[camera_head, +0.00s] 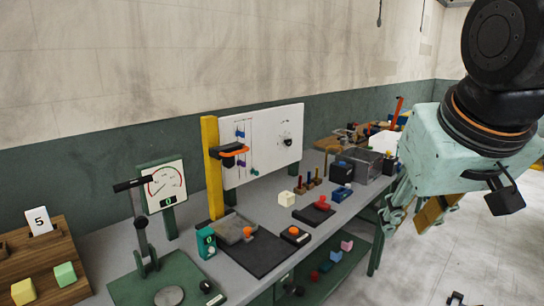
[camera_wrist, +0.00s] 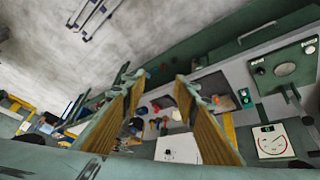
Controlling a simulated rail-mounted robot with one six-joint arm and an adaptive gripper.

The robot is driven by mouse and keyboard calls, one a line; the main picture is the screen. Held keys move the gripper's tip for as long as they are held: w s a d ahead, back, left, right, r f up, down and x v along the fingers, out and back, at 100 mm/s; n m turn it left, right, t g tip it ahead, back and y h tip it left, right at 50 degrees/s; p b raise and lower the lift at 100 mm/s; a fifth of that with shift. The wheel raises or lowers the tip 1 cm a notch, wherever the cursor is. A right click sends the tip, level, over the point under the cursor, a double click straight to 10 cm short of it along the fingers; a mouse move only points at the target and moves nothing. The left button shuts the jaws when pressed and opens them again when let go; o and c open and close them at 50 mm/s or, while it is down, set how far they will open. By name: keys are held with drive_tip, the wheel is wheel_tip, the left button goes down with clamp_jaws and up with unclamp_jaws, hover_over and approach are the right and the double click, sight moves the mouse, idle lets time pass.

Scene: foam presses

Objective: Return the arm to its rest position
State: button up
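My arm hangs at the right of the head view. Its pale green wrist housing (camera_head: 470,150) is in the air, in front of the bench's far right part. My gripper (camera_head: 408,215) points down and hides part of the bench end and floor. In the wrist view my gripper (camera_wrist: 159,79) shows two fingers with yellow-brown pads, spread wide apart. Nothing is held between them; the bench and its items lie beyond, at a distance.
The grey bench (camera_head: 105,245) carries a gauge (camera_head: 163,187), a yellow post (camera_head: 212,165), a white board (camera_head: 262,145), a red button (camera_head: 322,203) and a clear box (camera_head: 365,165). A wooden rack (camera_head: 65,265) stands at left. Open floor (camera_head: 400,275) lies at lower right.

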drive_tip(key=s+a+f+g, duration=0.1)
drive_tip(key=s+f, duration=0.1)
drive_tip(key=s, duration=0.6)
drive_tip(key=s+a+f+g, duration=0.1)
drive_tip(key=s+f, duration=0.1)
drive_tip(key=s, duration=0.6)
drive_tip(key=shift+s+a+f+y, duration=0.2)
drive_tip(key=shift+s+a+y, duration=0.1)
drive_tip(key=shift+s+y, duration=0.1)
drive_tip(key=shift+w, duration=0.1)
idle(1.5)
